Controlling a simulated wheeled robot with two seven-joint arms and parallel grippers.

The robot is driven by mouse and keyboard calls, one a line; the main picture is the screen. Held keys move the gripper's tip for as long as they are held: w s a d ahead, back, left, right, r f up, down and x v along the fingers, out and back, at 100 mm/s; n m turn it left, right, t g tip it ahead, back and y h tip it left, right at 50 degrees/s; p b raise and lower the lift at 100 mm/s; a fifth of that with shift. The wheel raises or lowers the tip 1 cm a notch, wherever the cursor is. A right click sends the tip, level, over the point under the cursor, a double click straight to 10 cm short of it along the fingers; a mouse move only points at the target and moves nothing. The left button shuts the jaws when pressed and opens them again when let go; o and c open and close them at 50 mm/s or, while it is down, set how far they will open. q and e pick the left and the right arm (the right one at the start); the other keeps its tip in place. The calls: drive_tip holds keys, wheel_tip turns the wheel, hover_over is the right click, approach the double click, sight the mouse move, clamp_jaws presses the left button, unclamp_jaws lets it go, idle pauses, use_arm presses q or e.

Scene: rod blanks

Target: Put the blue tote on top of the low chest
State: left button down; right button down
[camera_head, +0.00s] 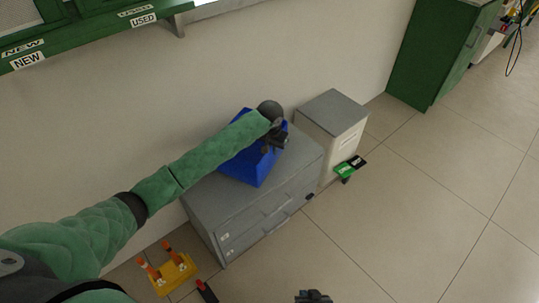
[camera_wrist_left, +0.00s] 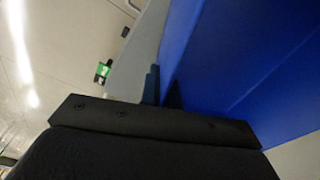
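The blue tote (camera_head: 244,170) is over the top of the grey low chest (camera_head: 225,200) in the head view and appears to rest on it, turned at an angle to its edges. My left gripper (camera_head: 270,146) is at the tote's right side, and my forearm crosses above the tote, hiding part of it. In the left wrist view the blue wall (camera_wrist_left: 245,60) fills the right, with the two dark fingers (camera_wrist_left: 163,92) close together at its edge. Whether they pinch it is unclear. My right gripper (camera_head: 313,296) is at the bottom edge, away from the chest, its fingers unclear.
A white cabinet with a grey top (camera_head: 332,112) stands right of the chest, with a green-and-black item (camera_head: 349,168) at its side. A yellow stand with orange posts (camera_head: 172,275) is on the floor at lower left. A green cabinet (camera_head: 428,55) stands farther back. The floor at right is clear.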

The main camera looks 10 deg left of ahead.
use_arm(q)
drive_tip(key=shift+w+a+f, duration=0.55)
drive_tip(key=shift+w+a, duration=0.2)
drive_tip(key=shift+a, duration=0.05)
drive_tip(key=shift+f, duration=2.05)
use_arm(e)
drive_tip(key=shift+r, duration=0.15)
use_arm(q)
drive_tip(key=c, duration=1.6)
unclamp_jaws()
drive_tip(key=shift+f, duration=0.1)
drive_tip(key=shift+c, duration=0.2)
use_arm(e)
drive_tip(key=shift+w+r, duration=0.15)
use_arm(q)
wheel_tip(320, 180, up, 12)
drive_tip(key=s, duration=0.1)
drive_tip(key=shift+s+a, duration=0.25)
drive_tip(key=shift+s, duration=0.15)
use_arm(e)
drive_tip(key=shift+r, duration=0.3)
